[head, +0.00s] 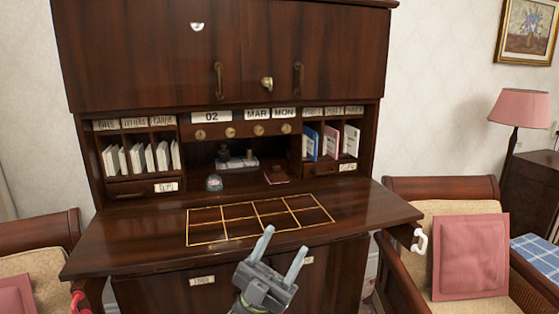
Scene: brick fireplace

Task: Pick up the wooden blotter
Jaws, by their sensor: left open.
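A small dark brown piece with a pinkish underside (277,175), which looks like the wooden blotter, lies at the back of the desk top, right of centre below the middle niche. It is small and its shape is hard to make out. My left gripper (286,241) is open and empty at the bottom centre, in front of the desk's front edge. Its two grey fingers point up towards the desk, well apart from the blotter. My right gripper does not show.
The desk top (130,228) is largely clear, with a gold-lined grid (228,229) in its middle. A small grey domed object (214,183) and a grey stand (237,163) are left of the blotter. Cubbies hold cards and booklets. Chairs flank the desk.

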